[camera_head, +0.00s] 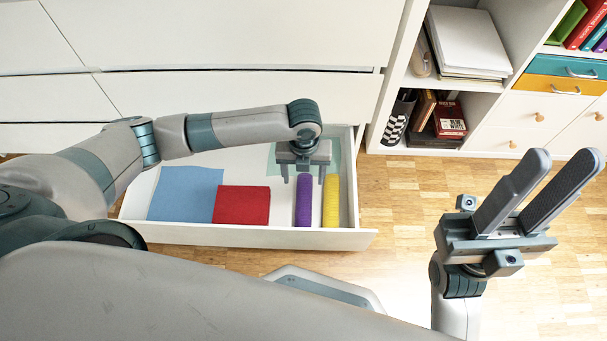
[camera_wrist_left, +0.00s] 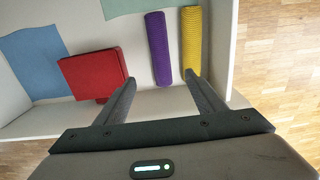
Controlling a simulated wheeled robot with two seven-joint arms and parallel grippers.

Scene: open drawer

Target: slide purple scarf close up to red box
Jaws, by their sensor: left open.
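The purple scarf (camera_head: 304,201) is rolled up and lies in the open drawer, and it also shows in the left wrist view (camera_wrist_left: 157,48). The red box (camera_head: 241,205) lies flat to its left, with a strip of bare drawer floor between them; the left wrist view shows it too (camera_wrist_left: 92,74). My left gripper (camera_head: 303,177) is open over the drawer, its fingers apart on either side of the scarf's line. In the left wrist view the fingertips (camera_wrist_left: 160,80) appear around the scarf's width; contact cannot be told. My right gripper (camera_head: 560,162) is open and empty, outside the drawer.
A yellow roll (camera_head: 331,201) lies close to the right of the scarf. A blue cloth (camera_head: 185,193) lies left of the box, and a pale green cloth (camera_wrist_left: 130,5) lies further back. The drawer's front wall (camera_head: 250,237) and right wall bound the space.

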